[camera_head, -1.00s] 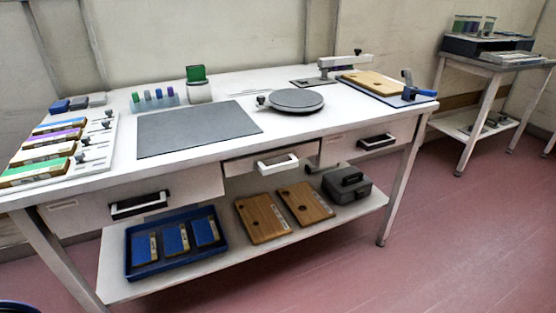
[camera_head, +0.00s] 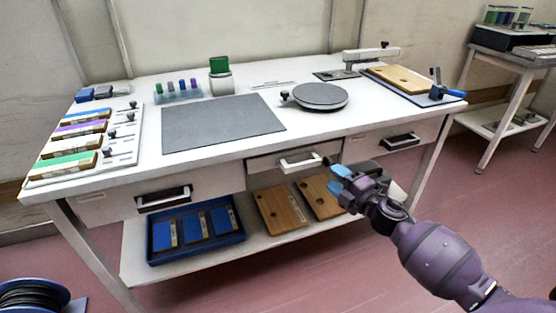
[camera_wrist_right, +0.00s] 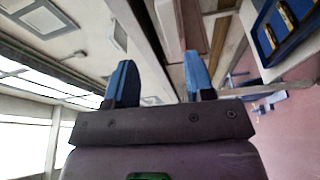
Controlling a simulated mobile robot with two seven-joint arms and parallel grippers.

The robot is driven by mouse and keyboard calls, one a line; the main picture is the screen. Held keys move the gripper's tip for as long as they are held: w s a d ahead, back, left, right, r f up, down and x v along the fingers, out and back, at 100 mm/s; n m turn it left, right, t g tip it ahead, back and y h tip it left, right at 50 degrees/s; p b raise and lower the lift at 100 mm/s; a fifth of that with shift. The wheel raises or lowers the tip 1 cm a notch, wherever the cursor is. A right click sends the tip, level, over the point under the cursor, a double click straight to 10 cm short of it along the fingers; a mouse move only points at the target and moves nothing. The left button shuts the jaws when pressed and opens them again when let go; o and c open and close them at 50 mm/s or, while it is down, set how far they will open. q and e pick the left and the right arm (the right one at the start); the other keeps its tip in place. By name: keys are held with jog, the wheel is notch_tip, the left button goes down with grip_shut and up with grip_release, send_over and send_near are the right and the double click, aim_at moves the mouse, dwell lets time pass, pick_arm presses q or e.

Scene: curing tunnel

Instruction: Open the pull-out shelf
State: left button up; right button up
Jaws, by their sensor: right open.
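The white workbench carries a shallow middle front (camera_head: 264,166) under its top, which looks like the pull-out shelf. It has a white bar handle (camera_head: 301,163) and appears closed. My right gripper (camera_head: 340,178) is just right of this handle in the head view, apart from it, with blue-tipped fingers spread and nothing between them. In the right wrist view the two fingers (camera_wrist_right: 160,80) also stand apart and empty. My left gripper is not in view.
Drawers with dark-recessed handles sit left (camera_head: 164,198) and right (camera_head: 402,142). The lower shelf holds a blue tray (camera_head: 240,238) and wooden boards (camera_head: 281,208). A round turntable (camera_head: 320,95) and grey mat (camera_head: 224,123) lie on top. A cable reel (camera_head: 32,297) stands on the floor at left.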

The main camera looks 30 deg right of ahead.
aim_at(304, 167)
jog(key=shift+n+y, duration=0.8)
jog(key=shift+n, duration=0.1)
jog(key=w+a, duration=0.1)
jog(key=w, duration=0.2)
jog(key=w+a+b, duration=0.1)
jog(key=w, duration=0.3)
jog(key=w+a+f, duration=0.1)
jog(key=w, duration=0.2)
jog(key=shift+w+f, duration=0.1)
jog(key=shift+w, duration=0.2)
grip_shut()
